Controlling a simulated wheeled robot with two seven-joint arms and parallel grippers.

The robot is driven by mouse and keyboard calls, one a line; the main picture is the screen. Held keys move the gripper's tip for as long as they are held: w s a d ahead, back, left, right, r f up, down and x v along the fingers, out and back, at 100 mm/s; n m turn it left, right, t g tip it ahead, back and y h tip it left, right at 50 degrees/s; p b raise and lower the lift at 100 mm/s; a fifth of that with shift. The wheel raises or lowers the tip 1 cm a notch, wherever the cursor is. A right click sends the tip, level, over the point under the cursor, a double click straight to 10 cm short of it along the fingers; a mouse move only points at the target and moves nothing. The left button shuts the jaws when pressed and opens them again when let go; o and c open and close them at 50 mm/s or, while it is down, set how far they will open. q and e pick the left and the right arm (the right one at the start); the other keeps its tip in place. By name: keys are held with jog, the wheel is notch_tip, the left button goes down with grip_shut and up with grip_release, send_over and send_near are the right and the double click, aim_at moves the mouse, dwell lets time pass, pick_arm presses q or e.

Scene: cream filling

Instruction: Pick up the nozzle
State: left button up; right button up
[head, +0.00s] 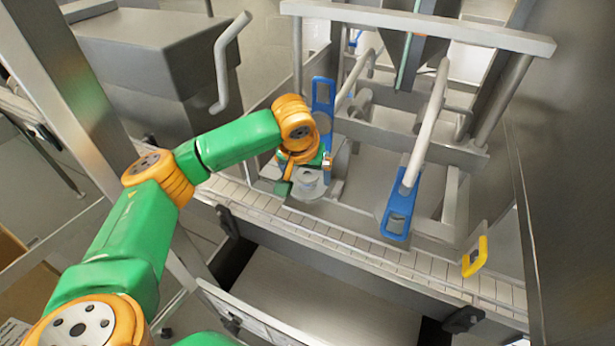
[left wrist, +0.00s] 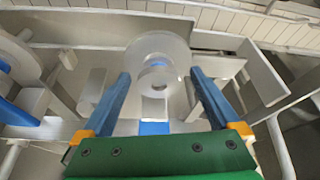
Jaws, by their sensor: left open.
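The nozzle (head: 309,178) is a pale grey round piece with a wide flange, standing in the machine beside the tiled conveyor. My left gripper (head: 310,186) is at it, with the fingers on either side. In the left wrist view the nozzle (left wrist: 158,47) shows as a pale disc with a smaller ring. It lies just past and between the blue fingertips of the gripper (left wrist: 160,75), which are spread apart with visible gaps. The gripper is open and holds nothing. The nozzle's lower part is partly hidden in the head view. My right gripper is not in view.
A blue bracket (head: 322,95) stands close behind my left gripper, and another blue bracket (head: 397,213) is to the right on a pale bar. A yellow handle (head: 475,257) is farther right. The tiled conveyor (head: 350,252) runs in front. Metal frame bars surround the spot closely.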

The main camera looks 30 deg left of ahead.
pick_arm(q)
jog(key=shift+w+f, duration=0.25)
jog(key=shift+w, duration=0.05)
jog(key=shift+s+r, duration=0.1)
jog(key=shift+s, duration=0.05)
jog(key=c, duration=0.9)
grip_shut()
